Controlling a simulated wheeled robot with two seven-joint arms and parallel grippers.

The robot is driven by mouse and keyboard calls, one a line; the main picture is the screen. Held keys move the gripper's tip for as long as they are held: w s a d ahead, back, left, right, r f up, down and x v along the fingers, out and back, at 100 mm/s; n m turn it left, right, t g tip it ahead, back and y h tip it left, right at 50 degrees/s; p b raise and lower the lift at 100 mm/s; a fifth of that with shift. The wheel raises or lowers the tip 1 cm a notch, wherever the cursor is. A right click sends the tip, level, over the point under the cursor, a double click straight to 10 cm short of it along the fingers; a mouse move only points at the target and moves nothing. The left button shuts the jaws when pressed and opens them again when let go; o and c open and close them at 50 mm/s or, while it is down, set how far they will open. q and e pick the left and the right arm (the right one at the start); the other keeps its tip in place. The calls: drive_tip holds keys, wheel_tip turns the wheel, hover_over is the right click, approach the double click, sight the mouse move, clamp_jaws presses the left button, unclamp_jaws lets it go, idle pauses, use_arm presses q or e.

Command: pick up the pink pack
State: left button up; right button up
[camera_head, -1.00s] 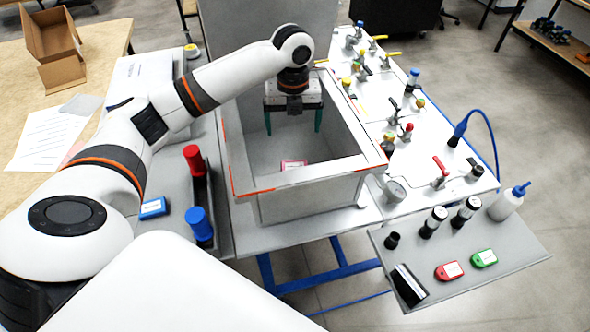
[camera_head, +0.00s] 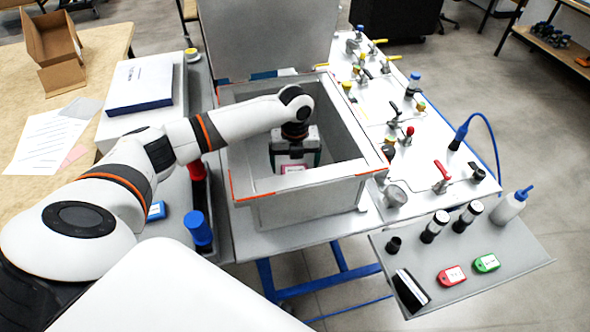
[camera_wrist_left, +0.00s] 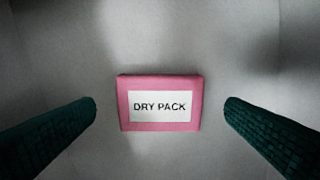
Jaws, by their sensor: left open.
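The pink pack (camera_wrist_left: 160,126) lies flat on the floor of the grey box, with a white label reading "DRY PACK". My left gripper (camera_head: 295,165) is down inside the open grey box (camera_head: 305,188). In the left wrist view the fingers of my left gripper (camera_wrist_left: 160,107) are open, one on each side of the pack, with a gap on both sides. My right gripper is not in view.
The box walls surround my left gripper closely. To the right is a white panel with valves and a gauge (camera_head: 395,194). A front tray (camera_head: 462,250) holds a red pack (camera_head: 451,276), a green pack (camera_head: 486,262) and a squeeze bottle (camera_head: 507,207). Red and blue cylinders (camera_head: 198,228) stand left of the box.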

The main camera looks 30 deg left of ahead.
use_arm(q)
drive_tip(key=shift+f, duration=0.9)
drive_tip(key=shift+c, duration=0.4)
drive_tip(key=c, duration=1)
drive_tip(key=shift+r, duration=0.1)
